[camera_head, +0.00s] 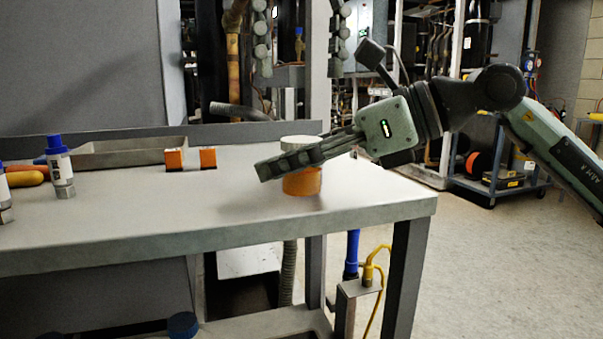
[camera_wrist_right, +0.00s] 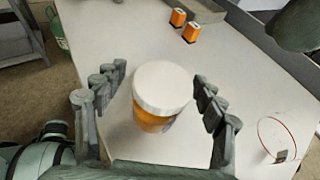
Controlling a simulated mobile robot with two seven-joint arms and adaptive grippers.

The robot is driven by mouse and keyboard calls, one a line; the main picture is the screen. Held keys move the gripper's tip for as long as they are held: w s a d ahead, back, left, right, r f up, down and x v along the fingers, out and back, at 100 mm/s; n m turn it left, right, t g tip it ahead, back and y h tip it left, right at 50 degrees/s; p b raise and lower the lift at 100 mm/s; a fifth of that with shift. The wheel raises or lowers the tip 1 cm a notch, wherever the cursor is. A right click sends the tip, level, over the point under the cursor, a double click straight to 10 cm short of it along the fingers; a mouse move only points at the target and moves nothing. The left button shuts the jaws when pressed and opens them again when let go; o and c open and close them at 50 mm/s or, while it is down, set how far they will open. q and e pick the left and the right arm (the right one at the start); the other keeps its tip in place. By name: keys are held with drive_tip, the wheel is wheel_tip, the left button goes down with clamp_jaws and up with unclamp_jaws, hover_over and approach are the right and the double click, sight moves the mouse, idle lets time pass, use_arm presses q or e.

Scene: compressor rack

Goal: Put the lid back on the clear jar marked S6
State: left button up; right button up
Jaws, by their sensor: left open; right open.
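An orange jar (camera_head: 302,182) with a white lid-like top (camera_head: 300,142) stands upright on the bench near its right end. In the right wrist view, the white top (camera_wrist_right: 163,86) covers the orange body (camera_wrist_right: 152,121). No S6 mark can be read, and the body does not look clear. My right gripper (camera_head: 285,160) is open, its fingers on either side of the jar, with gaps in the wrist view. The near finger hides part of the jar in the head view. My left gripper (camera_head: 300,45) is open and empty, high above the back of the bench.
Two orange blocks (camera_head: 190,158) and a grey tray (camera_head: 130,152) stand farther back. A blue-capped white bottle (camera_head: 61,168) stands left. A blue disc (camera_head: 183,325) is below the bench. The bench's middle is clear.

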drive_tip(key=shift+w+a+f, duration=0.15)
drive_tip(key=shift+a+f, duration=0.05)
drive_tip(key=shift+a, duration=0.25)
clamp_jaws()
idle(0.3)
